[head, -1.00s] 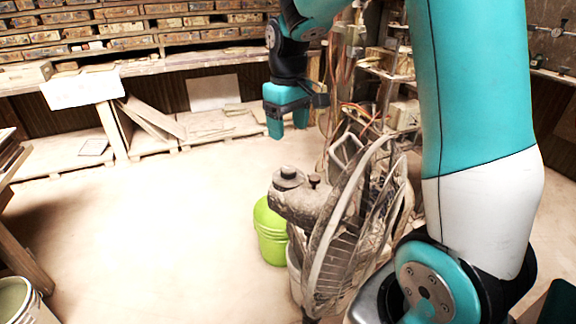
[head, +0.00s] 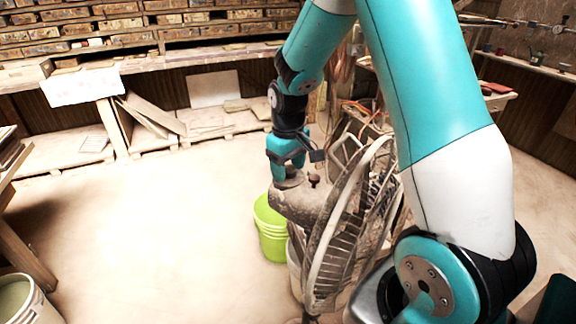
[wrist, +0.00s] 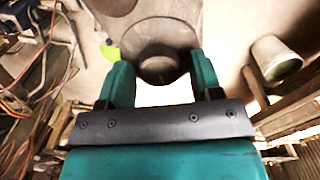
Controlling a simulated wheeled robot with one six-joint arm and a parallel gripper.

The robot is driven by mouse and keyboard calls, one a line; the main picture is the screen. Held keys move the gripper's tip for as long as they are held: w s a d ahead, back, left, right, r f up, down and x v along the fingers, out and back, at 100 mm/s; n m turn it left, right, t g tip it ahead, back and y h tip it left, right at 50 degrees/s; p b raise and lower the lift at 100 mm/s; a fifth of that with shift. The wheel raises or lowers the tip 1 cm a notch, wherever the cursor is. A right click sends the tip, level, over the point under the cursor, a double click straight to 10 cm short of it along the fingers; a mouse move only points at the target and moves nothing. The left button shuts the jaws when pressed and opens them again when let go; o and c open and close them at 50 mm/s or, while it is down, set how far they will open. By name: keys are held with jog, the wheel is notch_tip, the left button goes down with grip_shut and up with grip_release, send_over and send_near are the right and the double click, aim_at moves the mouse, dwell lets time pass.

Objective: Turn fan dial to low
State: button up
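The dusty grey fan (head: 345,225) stands at the centre right in the head view. A round dial (head: 286,182) sits on top of its motor housing (head: 300,203), partly hidden by my gripper. In the wrist view the dial (wrist: 158,66) shows as a dark round cap between the fingers. My gripper (head: 287,172) points down right over the dial. In the wrist view my gripper (wrist: 160,70) is open, one finger on each side of the dial, with a visible gap on both sides. I cannot tell whether the fingertips reach below its top.
A small knob (head: 314,180) stands up on the housing just right of the dial. A lime green bucket (head: 270,230) stands on the floor behind the fan. The floor (head: 150,230) to the left is clear. Shelves of boxes (head: 120,25) line the back.

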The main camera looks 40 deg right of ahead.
jog(key=c, duration=0.7)
jog(key=m, duration=0.4)
jog(key=shift+m, duration=0.3)
jog(key=shift+m+p, duration=0.4)
jog(key=shift+m, duration=1.7)
jog(key=o, duration=1)
jog(key=shift+c, duration=0.2)
jog(key=shift+r, duration=0.1)
